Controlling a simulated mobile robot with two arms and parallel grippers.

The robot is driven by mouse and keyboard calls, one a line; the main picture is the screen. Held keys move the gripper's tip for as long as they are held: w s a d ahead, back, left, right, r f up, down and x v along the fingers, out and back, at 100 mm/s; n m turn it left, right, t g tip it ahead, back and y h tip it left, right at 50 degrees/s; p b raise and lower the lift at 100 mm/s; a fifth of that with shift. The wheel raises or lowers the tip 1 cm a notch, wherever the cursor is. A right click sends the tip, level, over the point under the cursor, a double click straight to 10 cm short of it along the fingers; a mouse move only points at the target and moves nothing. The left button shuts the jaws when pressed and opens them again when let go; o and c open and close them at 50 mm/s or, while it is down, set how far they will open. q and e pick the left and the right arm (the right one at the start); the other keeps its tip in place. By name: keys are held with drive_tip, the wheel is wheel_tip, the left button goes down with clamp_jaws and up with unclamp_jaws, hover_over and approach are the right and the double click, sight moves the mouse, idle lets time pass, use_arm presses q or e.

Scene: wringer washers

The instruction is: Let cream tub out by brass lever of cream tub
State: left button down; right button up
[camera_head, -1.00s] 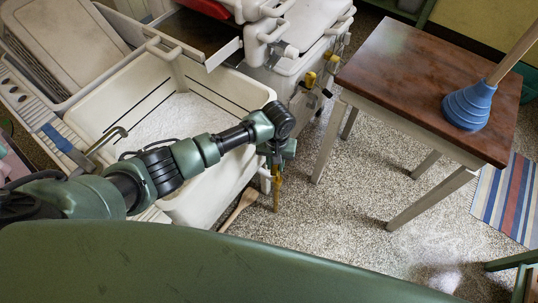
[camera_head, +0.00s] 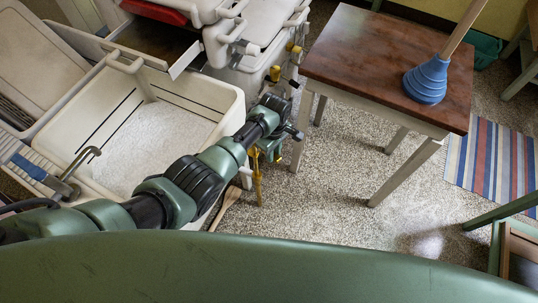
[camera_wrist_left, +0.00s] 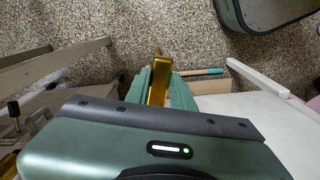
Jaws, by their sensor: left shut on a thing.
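The cream tub (camera_head: 231,119) stands left of the middle in the head view, with a white, pale surface inside it. The brass lever (camera_head: 257,182) is at the tub's right end and points down in the picture. My left gripper (camera_head: 265,153) is at the lever's upper part, shut on it; the arm partly hides the tub's near right corner. In the left wrist view the brass lever (camera_wrist_left: 158,82) stands between the green fingers of my left gripper (camera_wrist_left: 157,90). The outlet is hidden. My right gripper is not in view.
A brown-topped table (camera_head: 385,65) with a blue plunger (camera_head: 428,80) stands to the right. Other washers with yellow handles (camera_head: 274,73) stand behind. A wooden spoon-like stick (camera_head: 226,205) lies on the speckled floor by the tub. A striped rug (camera_head: 492,165) lies far right.

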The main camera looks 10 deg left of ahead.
use_arm(q)
drive_tip(key=shift+w+d+n, duration=0.2)
drive_tip(key=shift+w+n, duration=0.25)
drive_tip(key=shift+n, duration=0.15)
drive_tip(key=c, duration=1.2)
unclamp_jaws()
wheel_tip(320, 180, up, 8)
drive_tip(key=shift+f+p, duration=0.1)
drive_tip(key=shift+p, duration=0.4)
